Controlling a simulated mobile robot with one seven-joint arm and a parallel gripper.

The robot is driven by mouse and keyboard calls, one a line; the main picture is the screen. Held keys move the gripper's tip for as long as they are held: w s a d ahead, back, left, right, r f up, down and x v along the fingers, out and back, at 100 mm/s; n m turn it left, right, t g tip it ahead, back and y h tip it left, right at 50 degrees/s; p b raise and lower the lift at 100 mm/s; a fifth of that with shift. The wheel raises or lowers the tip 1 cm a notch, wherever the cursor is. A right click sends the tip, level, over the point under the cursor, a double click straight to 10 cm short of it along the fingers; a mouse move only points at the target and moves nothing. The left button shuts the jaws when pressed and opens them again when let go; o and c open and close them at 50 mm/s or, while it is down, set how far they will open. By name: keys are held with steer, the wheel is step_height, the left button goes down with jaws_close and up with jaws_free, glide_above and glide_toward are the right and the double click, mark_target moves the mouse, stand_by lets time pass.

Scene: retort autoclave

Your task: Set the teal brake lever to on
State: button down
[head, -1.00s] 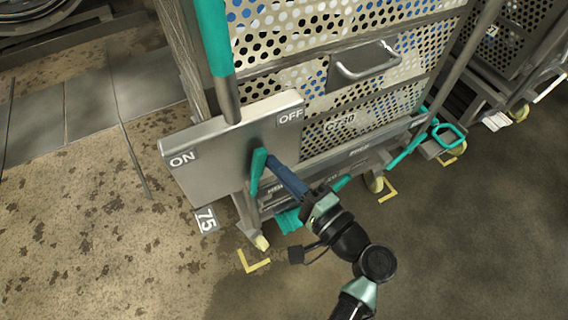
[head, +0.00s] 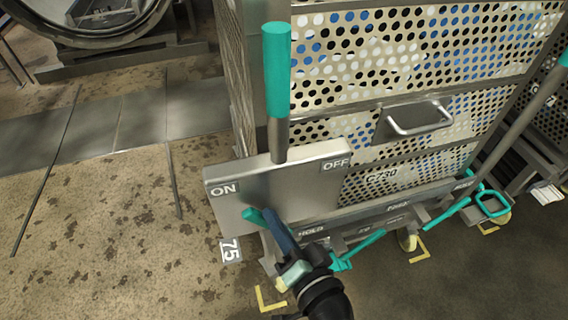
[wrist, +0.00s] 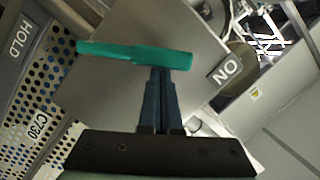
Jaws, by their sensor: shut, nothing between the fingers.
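The teal brake lever (head: 254,216) is a short bar in front of a grey plate (head: 232,205) marked ON at the left and OFF at the right. Its visible end points left, below the ON label (head: 224,189). My gripper (head: 273,220) is shut and empty, its dark blue fingers against or very near the lever and hiding part of it. In the wrist view the lever (wrist: 135,53) lies crosswise just beyond the fingertips (wrist: 161,72), its right end towards the ON label (wrist: 227,70). I cannot tell whether it rests at its stop.
A perforated trolley (head: 400,60) stands behind the plate. A tall teal-gripped handle (head: 277,75) rises above the plate. Other teal levers (head: 430,213) and a teal loop (head: 493,204) are to the right. Open floor (head: 110,230) lies to the left.

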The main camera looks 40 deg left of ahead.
steer(key=shift+s+a+f+n, duration=0.15)
steer(key=shift+s+a+n, duration=0.05)
steer(key=shift+s+n, duration=0.1)
steer(key=shift+w, duration=0.1)
stand_by(0.4)
